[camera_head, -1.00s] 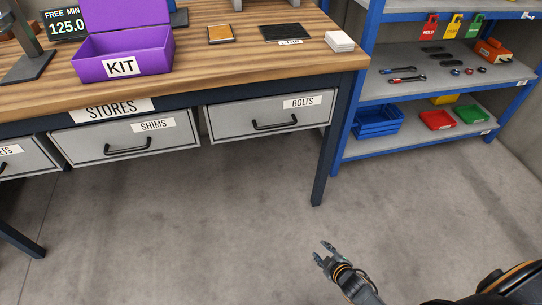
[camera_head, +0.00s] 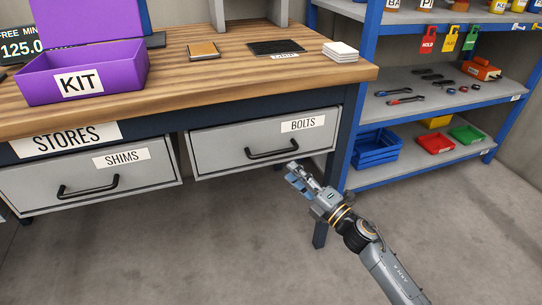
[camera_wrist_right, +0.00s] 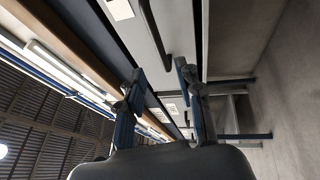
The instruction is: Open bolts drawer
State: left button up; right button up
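The bolts drawer (camera_head: 215,150) is a grey drawer under the right end of the wooden workbench, with a "BOLTS" label and a black bar handle (camera_head: 272,153). It looks shut. My right gripper (camera_head: 293,177) is just below and right of that handle in the head view, with no visible contact. In the right wrist view, its fingers (camera_wrist_right: 158,82) are apart with nothing between them. A grey drawer front with a dark handle (camera_wrist_right: 154,30) shows beyond the fingertips there, near the top edge. My left gripper is not in view.
The shims drawer (camera_head: 40,185) is left of the bolts drawer. A blue shelf unit (camera_head: 440,161) with tools and bins is at the right. The floor in front is clear.

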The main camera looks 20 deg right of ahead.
aim_at(271, 153)
jog(key=x, duration=0.9)
jog(key=shift+w+f+b, duration=0.1)
jog(key=shift+w+b, duration=0.1)
jog(key=shift+b, duration=0.15)
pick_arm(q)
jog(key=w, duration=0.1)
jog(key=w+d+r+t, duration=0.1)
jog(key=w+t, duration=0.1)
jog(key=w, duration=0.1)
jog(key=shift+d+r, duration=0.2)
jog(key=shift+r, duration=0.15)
pick_arm(e)
jog(key=shift+w+a, duration=0.25)
jog(key=shift+w, duration=0.1)
grip_shut()
